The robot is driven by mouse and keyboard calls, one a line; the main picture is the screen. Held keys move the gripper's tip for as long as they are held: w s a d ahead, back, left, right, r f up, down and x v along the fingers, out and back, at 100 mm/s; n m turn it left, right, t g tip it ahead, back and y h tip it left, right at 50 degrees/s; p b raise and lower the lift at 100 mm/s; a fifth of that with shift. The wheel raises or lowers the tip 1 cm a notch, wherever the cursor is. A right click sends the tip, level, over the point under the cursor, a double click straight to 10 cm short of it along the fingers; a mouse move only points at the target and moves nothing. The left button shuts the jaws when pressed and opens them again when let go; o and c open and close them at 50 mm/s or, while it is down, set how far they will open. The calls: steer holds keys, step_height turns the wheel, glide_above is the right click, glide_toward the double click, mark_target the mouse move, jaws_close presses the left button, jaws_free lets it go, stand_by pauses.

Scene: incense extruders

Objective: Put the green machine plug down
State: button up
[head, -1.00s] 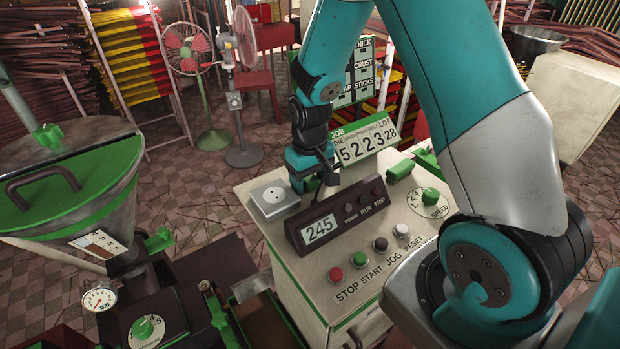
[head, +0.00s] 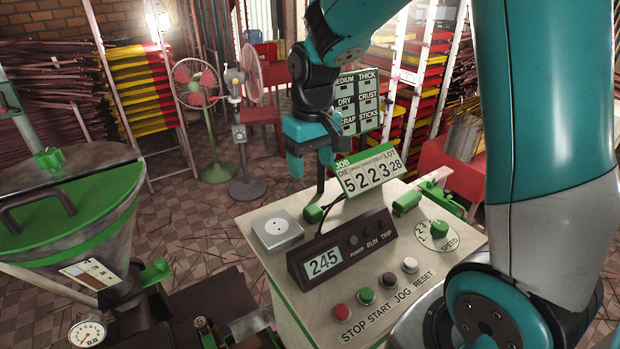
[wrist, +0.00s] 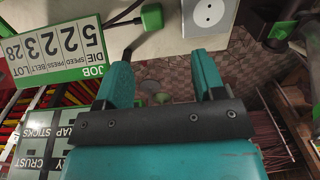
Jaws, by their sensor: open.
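The green machine plug (head: 313,213) lies on the pale top of the control cabinet, just right of the grey socket box (head: 277,229) and apart from it. Its dark cable runs behind the display unit. The plug (wrist: 152,17) and the socket (wrist: 205,14) also show at the top of the wrist view. My gripper (head: 311,165) is open and empty, raised above the cabinet's back edge, clear of the plug. In the wrist view its two teal fingers (wrist: 160,65) are apart with nothing between them.
A job sign (head: 368,170) stands on a post close to the plug. The dark display unit (head: 340,248) is in front of it, with several buttons nearer. Another green block (head: 406,201) sits to the right. Fans (head: 200,85) stand behind. A hopper (head: 70,215) is at left.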

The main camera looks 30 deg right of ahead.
steer(key=s+a+r+n+y, duration=0.2)
steer(key=s+a+r+n, duration=0.1)
steer(key=s+a, duration=0.5)
steer(key=s+a+r+n+y, duration=0.2)
steer(key=s+a, duration=0.5)
steer(key=s, duration=0.5)
steer(key=shift+s+a+r+n, duration=0.15)
steer(key=shift+a+r+n, duration=0.25)
steer(key=shift+r+n, duration=0.4)
steer(key=shift+f, duration=0.3)
